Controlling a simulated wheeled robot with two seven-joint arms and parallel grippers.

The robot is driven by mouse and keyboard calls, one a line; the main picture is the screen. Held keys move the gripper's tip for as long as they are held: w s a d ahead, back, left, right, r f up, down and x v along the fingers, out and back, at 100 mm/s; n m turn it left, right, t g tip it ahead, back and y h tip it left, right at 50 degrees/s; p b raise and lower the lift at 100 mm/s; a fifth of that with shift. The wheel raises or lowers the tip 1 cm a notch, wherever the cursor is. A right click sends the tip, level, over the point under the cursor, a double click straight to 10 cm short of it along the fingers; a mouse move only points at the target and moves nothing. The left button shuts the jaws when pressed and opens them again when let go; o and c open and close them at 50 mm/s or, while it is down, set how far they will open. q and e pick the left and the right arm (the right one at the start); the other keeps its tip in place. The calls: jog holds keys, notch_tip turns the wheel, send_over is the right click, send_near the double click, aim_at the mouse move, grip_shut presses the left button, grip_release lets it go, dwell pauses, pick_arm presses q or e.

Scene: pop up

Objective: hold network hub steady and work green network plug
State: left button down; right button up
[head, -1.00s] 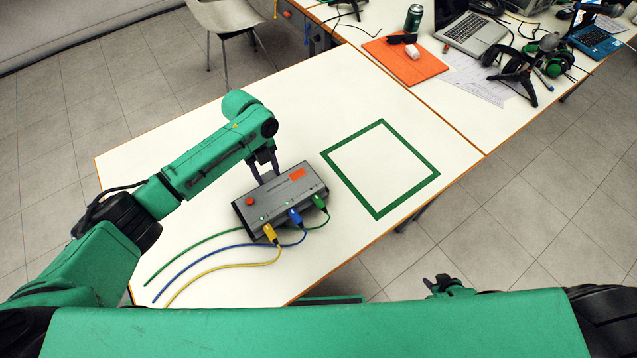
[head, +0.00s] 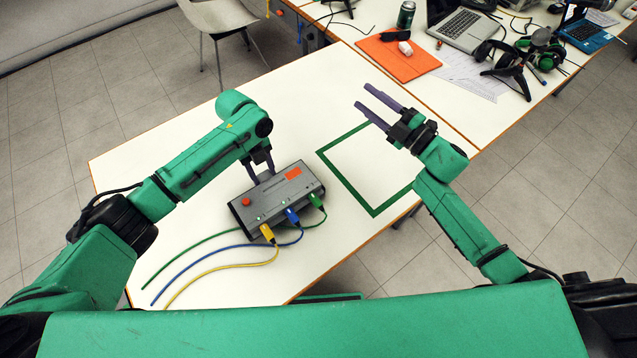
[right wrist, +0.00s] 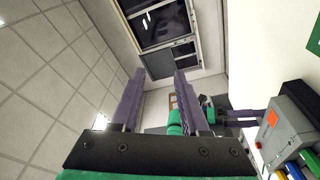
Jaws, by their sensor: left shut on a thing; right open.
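The grey network hub (head: 262,200) sits on the white table with a red button and an orange label on top. The green network plug (head: 315,199) is in the hub's front side at its right end, beside the blue plug (head: 292,215) and the yellow plug (head: 267,233). My left gripper (head: 261,180) is shut on the hub's back edge. My right gripper (head: 372,103) is open and empty, above the green square outline, right of and behind the hub. In the right wrist view the hub (right wrist: 291,124) shows at the right edge, outside the open fingers (right wrist: 158,92).
Green, blue and yellow cables (head: 222,258) run left from the plugs across the table. A green square outline (head: 345,186) is marked right of the hub. An orange mat (head: 398,62), can, laptops and headphones lie on the far table.

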jog(key=s+a+r+n+g+y, duration=0.1)
jog(key=s+a+n+g+y, duration=0.1)
jog(key=s+a+n+g, duration=0.5)
jog(key=s+a+r+n+g+y, duration=0.15)
jog(key=a+n+g, duration=0.35)
jog(key=a, duration=0.5)
jog(key=s+a+f+n+g+h, duration=0.2)
jog(key=s+a+f+n+g, duration=0.1)
jog(key=s+n, duration=0.15)
jog(key=n+t+h, duration=0.1)
jog(key=n+h, duration=0.4)
jog(key=h, duration=0.9)
send_over(318, 202)
jog(key=shift+m+y, duration=0.25)
jog(key=f, duration=0.8)
jog(key=shift+s+a+f, duration=0.15)
jog(key=shift+s+f, duration=0.2)
jog(key=shift+w+d+f+t, duration=0.1)
jog(key=shift+w+d+t, duration=0.1)
jog(key=shift+t, duration=0.1)
jog(key=f, duration=0.7)
jog(key=shift+w+a+f, duration=0.2)
jog(key=shift+w+f, duration=0.05)
jog(key=shift+f, duration=0.1)
grip_shut()
pick_arm(q)
jog(key=shift+f, duration=0.1)
pick_arm(e)
jog(key=shift+s+d, duration=0.15)
jog(key=shift+s, duration=0.05)
